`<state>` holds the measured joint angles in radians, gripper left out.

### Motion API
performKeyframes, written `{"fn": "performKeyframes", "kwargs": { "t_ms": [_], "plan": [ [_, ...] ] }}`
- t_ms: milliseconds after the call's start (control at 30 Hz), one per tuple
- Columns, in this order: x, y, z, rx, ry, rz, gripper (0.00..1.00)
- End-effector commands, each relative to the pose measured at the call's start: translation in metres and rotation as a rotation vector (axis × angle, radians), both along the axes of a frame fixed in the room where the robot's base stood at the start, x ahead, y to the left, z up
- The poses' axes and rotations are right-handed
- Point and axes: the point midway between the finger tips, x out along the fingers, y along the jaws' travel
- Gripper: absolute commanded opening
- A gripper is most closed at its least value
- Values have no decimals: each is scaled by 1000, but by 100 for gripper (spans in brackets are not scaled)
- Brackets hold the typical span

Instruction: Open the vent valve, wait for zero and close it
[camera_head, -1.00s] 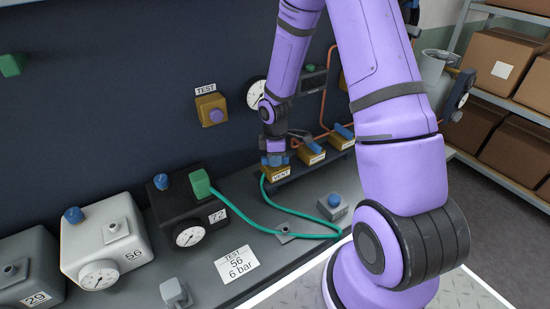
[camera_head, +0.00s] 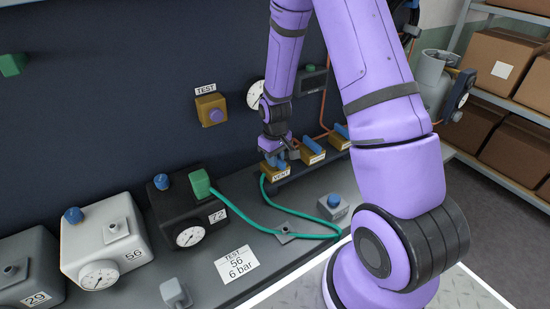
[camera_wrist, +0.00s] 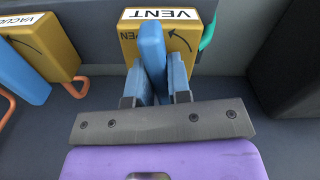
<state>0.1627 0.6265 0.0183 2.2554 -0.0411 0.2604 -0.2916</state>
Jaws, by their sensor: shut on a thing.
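The vent valve is a yellow block labelled VENT (camera_head: 274,173), with a blue lever (camera_wrist: 151,48) on its face. My gripper (camera_wrist: 158,82) is shut on this lever, with one finger on each side of it; in the head view my gripper (camera_head: 275,155) is down at the valve. In the wrist view the lever stands nearly upright in the picture, beside a curved arrow and partly covered lettering. A round white gauge (camera_head: 256,94) is on the dark panel, partly hidden by my arm; its reading is too small to tell. A dark display box (camera_head: 313,80) shows no legible value.
A yellow block labelled VACUUM (camera_wrist: 48,45) with a blue lever is close beside the vent valve. A green hose (camera_head: 300,214) loops across the bench by the black box 72 (camera_head: 185,215).

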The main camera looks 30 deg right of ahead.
Motion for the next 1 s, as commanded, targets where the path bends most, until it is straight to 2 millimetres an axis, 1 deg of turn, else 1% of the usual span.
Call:
{"fn": "performKeyframes", "kwargs": {
  "t_ms": [200,400,933,967,1000],
  "plan": [
    [0,0,0,-1,-1,-119,0],
    [1,0,0,-1,-1,-180,0],
    [1,0,0,-1,-2,-205,0],
    [0,0,0,-1,-2,-205,20],
    [0,0,0,-1,-2,-205,30]
  ]
}}
